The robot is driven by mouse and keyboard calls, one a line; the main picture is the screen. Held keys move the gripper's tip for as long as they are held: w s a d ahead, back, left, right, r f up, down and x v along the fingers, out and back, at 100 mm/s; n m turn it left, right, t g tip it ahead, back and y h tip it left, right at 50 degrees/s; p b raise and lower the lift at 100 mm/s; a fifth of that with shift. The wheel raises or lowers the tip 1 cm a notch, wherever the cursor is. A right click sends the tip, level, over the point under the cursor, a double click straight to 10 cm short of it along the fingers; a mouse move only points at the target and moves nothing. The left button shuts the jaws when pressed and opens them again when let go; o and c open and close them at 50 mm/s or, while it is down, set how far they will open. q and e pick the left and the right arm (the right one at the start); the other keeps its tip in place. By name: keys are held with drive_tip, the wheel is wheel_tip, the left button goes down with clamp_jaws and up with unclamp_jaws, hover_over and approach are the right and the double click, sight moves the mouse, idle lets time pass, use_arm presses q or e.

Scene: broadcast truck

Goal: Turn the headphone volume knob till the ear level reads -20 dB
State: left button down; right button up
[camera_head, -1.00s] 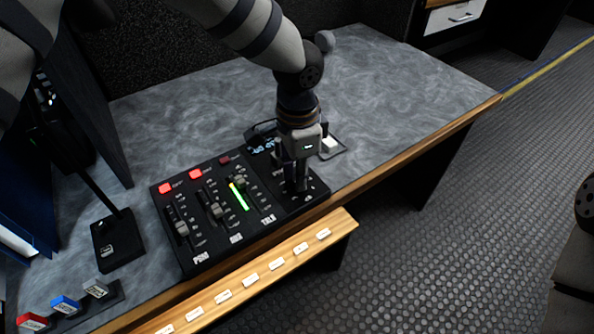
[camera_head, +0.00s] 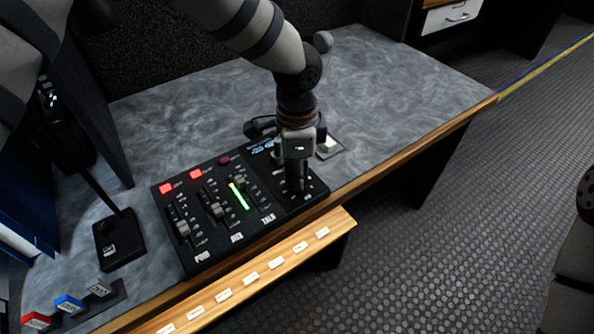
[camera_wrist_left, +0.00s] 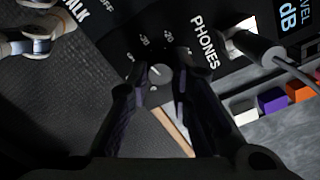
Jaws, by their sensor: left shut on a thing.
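The mixer panel (camera_head: 205,240) lies near the desk's front edge. My left gripper (camera_head: 297,189) points down at its right end. In the left wrist view, the two dark fingers (camera_wrist_left: 163,88) are shut on the small grey headphone knob (camera_wrist_left: 160,74), one on each side. My right gripper is not in view.
Sliders, red buttons (camera_head: 196,174) and a green meter (camera_head: 239,196) sit left of the gripper. A microphone base (camera_head: 120,240) stands further left. A labelled wooden ledge (camera_head: 260,275) runs along the front.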

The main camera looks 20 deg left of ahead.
use_arm(q)
drive_tip(key=c, duration=1.4)
unclamp_jaws()
drive_tip(key=shift+c, duration=0.2)
wheel_tip(320, 180, up, 12)
